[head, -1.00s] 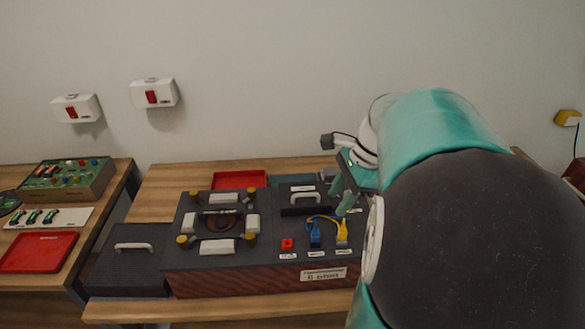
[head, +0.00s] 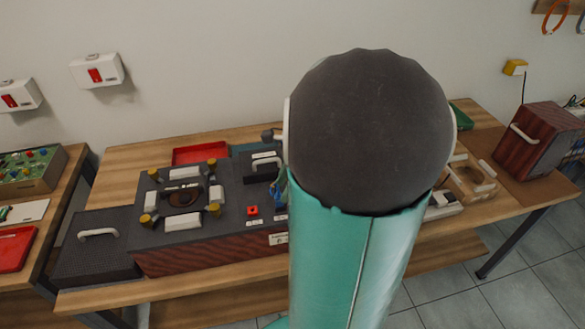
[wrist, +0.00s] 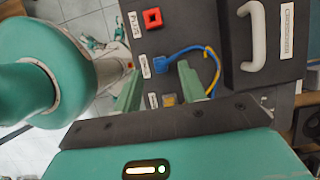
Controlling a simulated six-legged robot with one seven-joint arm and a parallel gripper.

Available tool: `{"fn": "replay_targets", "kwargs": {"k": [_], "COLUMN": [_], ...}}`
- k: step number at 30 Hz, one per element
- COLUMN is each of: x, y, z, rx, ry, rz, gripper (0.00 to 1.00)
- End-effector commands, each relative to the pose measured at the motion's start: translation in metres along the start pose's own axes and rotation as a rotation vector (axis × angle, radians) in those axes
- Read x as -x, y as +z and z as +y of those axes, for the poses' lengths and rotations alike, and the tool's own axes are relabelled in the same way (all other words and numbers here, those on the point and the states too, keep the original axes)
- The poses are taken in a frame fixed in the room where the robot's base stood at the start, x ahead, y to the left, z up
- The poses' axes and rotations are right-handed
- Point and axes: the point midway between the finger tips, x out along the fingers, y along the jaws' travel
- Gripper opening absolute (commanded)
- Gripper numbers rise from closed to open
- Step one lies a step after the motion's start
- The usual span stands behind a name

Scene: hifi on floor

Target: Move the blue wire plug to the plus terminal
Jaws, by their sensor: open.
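The blue wire plug (wrist: 161,65) sits in the dark panel of the apparatus, with its blue wire curving to the right. A sliver of blue (head: 277,189) shows in the head view beside my arm. The red square terminal (wrist: 152,18) is farther up the panel in the wrist view, beside a label that seems to read PLUS (wrist: 135,25). It also shows in the head view (head: 252,211). My gripper (wrist: 160,72) is open and empty. Its green fingers appear on either side of the blue plug; whether they reach its depth I cannot tell.
A yellow plug (wrist: 169,100) is partly visible between the fingers, with a yellow wire. A white handle (wrist: 254,35) stands on a dark box to the right. A magnet-like assembly (head: 183,197) is left of the panel. A red tray (head: 200,153) lies behind.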

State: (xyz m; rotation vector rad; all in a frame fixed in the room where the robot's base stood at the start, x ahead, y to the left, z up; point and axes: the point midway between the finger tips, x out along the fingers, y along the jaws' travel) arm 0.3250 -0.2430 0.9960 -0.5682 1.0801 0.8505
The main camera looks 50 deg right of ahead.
Motion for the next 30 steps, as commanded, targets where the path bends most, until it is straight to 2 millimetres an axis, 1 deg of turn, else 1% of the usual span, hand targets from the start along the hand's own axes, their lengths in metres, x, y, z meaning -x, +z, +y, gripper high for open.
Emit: {"fn": "replay_targets", "kwargs": {"k": [1,3,7,12,18,19,25,27,28,29,30], "x": [-0.010,-0.021,-0.035,-0.042,-0.043,-0.043,-0.042,-0.042,-0.042,-0.042,-0.042], "y": [0.000,0.001,0.001,0.001,0.001,0.001,0.001,0.001,0.001,0.001,0.001], "z": [0.000,0.000,-0.001,-0.001,-0.001,-0.001,-0.001,-0.001,-0.001,-0.001,-0.001], "rx": [0.000,0.000,0.002,0.002,0.002,0.002,0.002,0.002,0.002,0.002,0.002], "ry": [0.004,0.003,0.003,0.001,0.000,0.000,0.000,0.000,0.001,0.000,0.000], "rz": [-0.001,-0.001,0.000,0.000,0.000,0.000,0.000,0.000,0.000,0.000,0.000], "gripper": [0.41,0.41,0.41,0.41,0.41,0.39,0.00,0.00,0.09,0.03,0.00]}}
